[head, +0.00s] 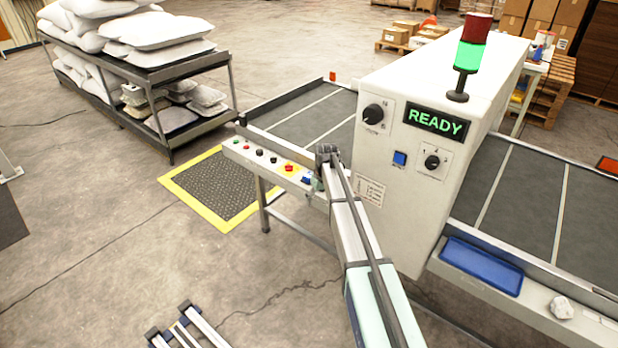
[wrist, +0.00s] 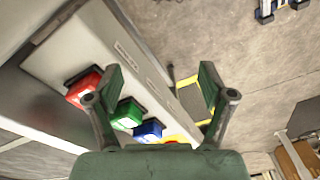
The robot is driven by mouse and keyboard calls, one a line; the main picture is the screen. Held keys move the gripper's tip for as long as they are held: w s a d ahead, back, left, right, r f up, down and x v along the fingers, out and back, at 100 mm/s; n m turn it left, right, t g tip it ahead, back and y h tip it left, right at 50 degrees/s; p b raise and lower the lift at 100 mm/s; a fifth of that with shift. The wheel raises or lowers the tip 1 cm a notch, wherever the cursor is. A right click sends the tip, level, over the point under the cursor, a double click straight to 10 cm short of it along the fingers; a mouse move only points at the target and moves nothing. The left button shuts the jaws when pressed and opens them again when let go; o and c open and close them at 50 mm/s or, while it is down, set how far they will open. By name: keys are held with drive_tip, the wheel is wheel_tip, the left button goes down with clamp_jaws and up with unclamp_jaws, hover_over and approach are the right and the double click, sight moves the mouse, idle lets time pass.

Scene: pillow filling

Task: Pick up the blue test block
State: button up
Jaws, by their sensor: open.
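In the wrist view a small blue block (wrist: 149,130) with a pale mark sits on a light control ledge (wrist: 88,38), in line with a green piece (wrist: 127,115) and a red piece (wrist: 83,90). In the head view a bit of blue (head: 308,180) shows on the ledge beside my gripper (head: 327,155); it looks like the same block. My gripper's two green fingers are spread wide and empty in the wrist view (wrist: 160,80). The block lies nearer the gripper's palm than its fingertips. My arm hides part of the ledge in the head view.
A white machine cabinet (head: 405,220) with a READY display stands right beside the arm. A blue tray (head: 482,265) is on the right-hand ledge. A yellow-edged mat (head: 215,188) lies on the floor. A rack of pillows (head: 150,75) stands back left. The floor at left is largely open.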

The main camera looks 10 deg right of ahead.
drive_tip(key=w+r+n, duration=0.3)
drive_tip(key=w+r, duration=1.2)
drive_tip(key=r, duration=0.2)
drive_tip(key=n+p, duration=0.2)
drive_tip(key=p, duration=0.2)
hover_over(309, 175)
drive_tip(key=shift+y, duration=0.3)
drive_tip(key=f, duration=1.2)
drive_tip(key=shift+s+d, duration=0.15)
drive_tip(key=shift+d, duration=0.05)
drive_tip(key=shift+w+a+f+p, duration=0.15)
drive_tip(key=shift+f+p, duration=0.4)
drive_tip(key=shift+f, duration=0.8)
drive_tip(key=shift+w+f+p, duration=0.1)
drive_tip(key=shift+f+p, duration=0.45)
drive_tip(key=shift+f, duration=0.75)
drive_tip(key=c, duration=1.3)
